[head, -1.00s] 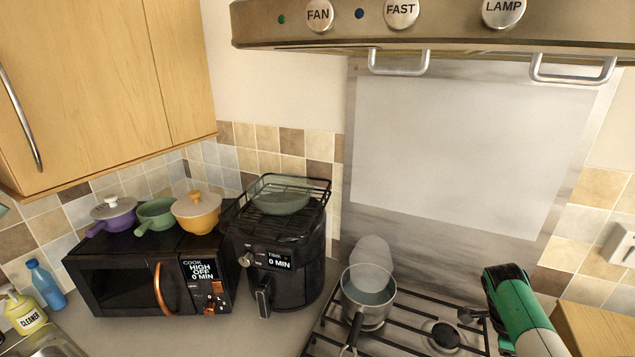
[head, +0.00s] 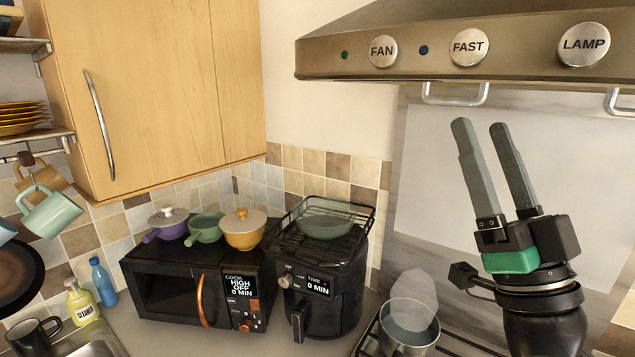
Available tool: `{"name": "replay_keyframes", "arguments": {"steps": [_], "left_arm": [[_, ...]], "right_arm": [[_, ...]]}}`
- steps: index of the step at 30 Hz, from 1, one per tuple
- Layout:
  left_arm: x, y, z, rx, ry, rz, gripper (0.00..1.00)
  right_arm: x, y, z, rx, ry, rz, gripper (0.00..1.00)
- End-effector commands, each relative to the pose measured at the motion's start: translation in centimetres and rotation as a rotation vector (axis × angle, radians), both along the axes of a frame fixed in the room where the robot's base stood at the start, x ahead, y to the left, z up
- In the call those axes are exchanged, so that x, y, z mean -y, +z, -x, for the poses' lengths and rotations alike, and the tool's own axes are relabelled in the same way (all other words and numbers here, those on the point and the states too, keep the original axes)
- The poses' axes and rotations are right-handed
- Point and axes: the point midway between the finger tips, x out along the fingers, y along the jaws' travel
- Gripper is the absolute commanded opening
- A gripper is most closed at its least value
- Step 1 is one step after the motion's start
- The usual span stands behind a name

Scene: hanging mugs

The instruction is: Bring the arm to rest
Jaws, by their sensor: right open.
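My right gripper (head: 482,124) is raised at the right of the head view, in front of the pale panel behind the stove. Its two grey fingers point up and stand apart with nothing between them. It is clear of the mugs. A mint green mug (head: 52,212) hangs at the far left, with a tan mug (head: 40,178) hanging behind it. A black mug (head: 34,335) stands by the sink at the lower left. My left gripper is not in view.
A range hood (head: 520,50) juts out above the right gripper. A pot (head: 408,328) sits on the stove below left of it. A black microwave (head: 165,292) with several small pots on top and an air fryer (head: 335,300) stand on the counter. A wooden cupboard (head: 180,100) hangs above.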

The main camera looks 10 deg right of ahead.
Motion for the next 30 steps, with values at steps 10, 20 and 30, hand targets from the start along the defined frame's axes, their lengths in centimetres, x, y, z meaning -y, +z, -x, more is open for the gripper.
{"name": "replay_keyframes", "arguments": {"steps": [10,20,30], "left_arm": [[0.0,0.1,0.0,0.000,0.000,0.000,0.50],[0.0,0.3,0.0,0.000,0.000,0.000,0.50],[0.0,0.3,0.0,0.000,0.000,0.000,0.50]], "right_arm": [[-3.0,-4.9,5.3,-0.333,-0.277,0.153,0.74],[-4.6,0.4,11.3,-0.107,-0.238,0.130,0.74],[-4.6,0.4,11.2,-0.108,-0.239,0.131,0.74]]}}
